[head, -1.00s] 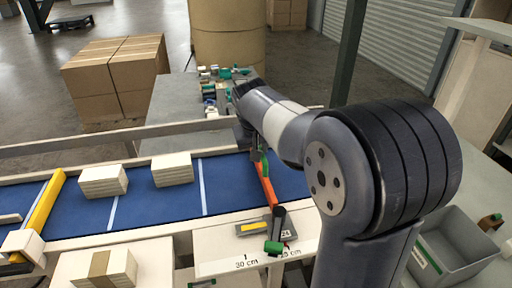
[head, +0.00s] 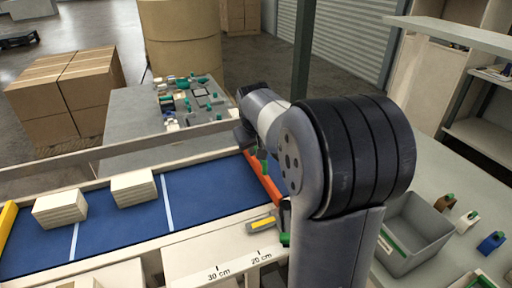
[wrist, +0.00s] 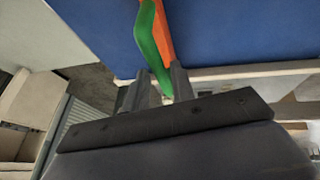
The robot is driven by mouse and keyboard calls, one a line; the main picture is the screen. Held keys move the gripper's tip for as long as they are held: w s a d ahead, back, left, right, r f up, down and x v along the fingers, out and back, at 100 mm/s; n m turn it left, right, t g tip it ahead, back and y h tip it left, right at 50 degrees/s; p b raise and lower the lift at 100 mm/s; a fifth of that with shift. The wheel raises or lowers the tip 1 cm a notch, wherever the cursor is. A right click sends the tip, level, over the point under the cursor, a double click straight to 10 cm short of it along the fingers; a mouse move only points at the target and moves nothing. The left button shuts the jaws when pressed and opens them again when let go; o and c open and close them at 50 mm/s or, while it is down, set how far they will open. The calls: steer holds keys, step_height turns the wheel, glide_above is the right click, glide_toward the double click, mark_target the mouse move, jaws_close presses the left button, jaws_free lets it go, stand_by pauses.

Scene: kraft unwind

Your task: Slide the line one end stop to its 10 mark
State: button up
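The end stop is an orange bar (head: 262,178) lying across the blue belt (head: 205,192), with a grey, yellow-marked block (head: 262,223) and a green knob (head: 285,239) at its near end. The yellow-marked block stands above the 20 cm label (head: 262,257) on the pale front rail. No 10 mark shows; my arm covers the rail to the right. In the wrist view, my gripper (wrist: 162,82) has its fingers close around the stop's green upright piece (wrist: 150,42), beside the orange bar (wrist: 163,38). My arm hides the fingertips in the head view.
Stacked pale packs (head: 133,188) lie on the belt to the left of the stop. A grey table (head: 150,113) with green-topped items is behind the belt.

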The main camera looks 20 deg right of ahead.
steer(key=shift+o, duration=1.1)
steer(key=shift+r, duration=0.1)
steer(key=b+v, duration=0.1)
steer(key=v, duration=0.9)
steer(key=shift+s+r, duration=0.15)
steer(key=shift+r, duration=0.15)
steer(key=p+x, duration=0.1)
steer(key=x, duration=0.9)
steer(key=shift+f, duration=0.35)
steer(key=shift+a, duration=0.35)
